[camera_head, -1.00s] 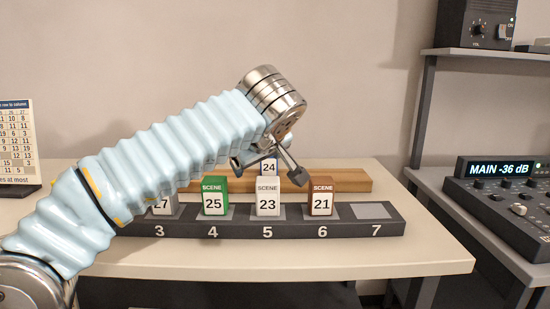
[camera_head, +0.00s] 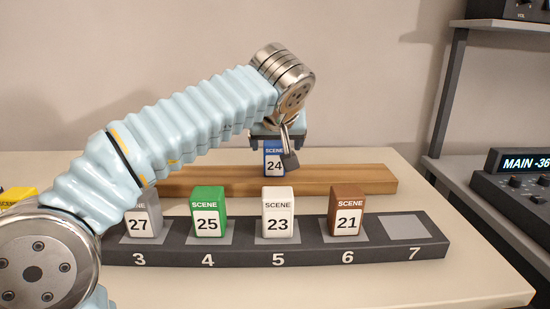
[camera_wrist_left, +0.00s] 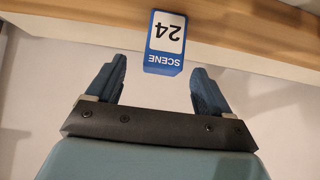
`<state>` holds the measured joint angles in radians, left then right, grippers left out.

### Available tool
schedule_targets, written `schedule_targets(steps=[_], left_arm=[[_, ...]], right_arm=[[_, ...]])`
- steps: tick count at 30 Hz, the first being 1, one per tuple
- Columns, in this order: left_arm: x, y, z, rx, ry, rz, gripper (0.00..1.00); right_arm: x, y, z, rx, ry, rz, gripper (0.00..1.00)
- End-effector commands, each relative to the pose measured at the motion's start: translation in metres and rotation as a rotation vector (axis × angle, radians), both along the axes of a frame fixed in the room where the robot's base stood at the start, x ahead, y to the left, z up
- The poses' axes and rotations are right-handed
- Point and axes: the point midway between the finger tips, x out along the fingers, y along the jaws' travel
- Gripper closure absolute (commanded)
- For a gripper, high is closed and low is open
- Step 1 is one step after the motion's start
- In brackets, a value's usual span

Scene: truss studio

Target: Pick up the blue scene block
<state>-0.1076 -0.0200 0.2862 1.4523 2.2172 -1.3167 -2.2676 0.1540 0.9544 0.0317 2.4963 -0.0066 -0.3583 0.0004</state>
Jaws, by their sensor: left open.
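The blue scene block (camera_head: 273,166), marked 24, stands on the wooden ledge behind the dark slot rack. My left gripper (camera_head: 279,143) is at the block from above and partly covers its top. In the left wrist view the blue block (camera_wrist_left: 165,42) sits between the lines of the two fingers, its near end about level with the fingertips. The left gripper (camera_wrist_left: 161,66) is open, with a visible gap on each side of the block. My right gripper is not in view.
The dark rack (camera_head: 300,256) in front holds a grey block (camera_head: 141,222), a green block (camera_head: 208,210), a white block (camera_head: 278,213) and a brown block (camera_head: 347,209). Slot 7 (camera_head: 406,228) is empty. The wooden ledge (camera_head: 350,182) is clear right of the blue block.

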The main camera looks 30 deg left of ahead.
Motion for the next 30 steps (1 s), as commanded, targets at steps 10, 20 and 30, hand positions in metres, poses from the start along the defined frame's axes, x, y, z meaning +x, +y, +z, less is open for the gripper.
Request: schedule_targets(steps=[10, 20, 30], left_arm=[[0.022, 0.017, -0.031, -0.001, 0.001, 0.001, 0.19], [0.042, 0.030, -0.053, -0.001, -0.002, 0.001, 0.19], [0.041, 0.030, -0.052, -0.001, -0.002, 0.000, 0.48]], right_arm=[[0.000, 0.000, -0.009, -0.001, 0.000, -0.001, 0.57], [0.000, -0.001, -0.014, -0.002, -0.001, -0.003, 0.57], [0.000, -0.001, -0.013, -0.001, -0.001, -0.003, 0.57]])
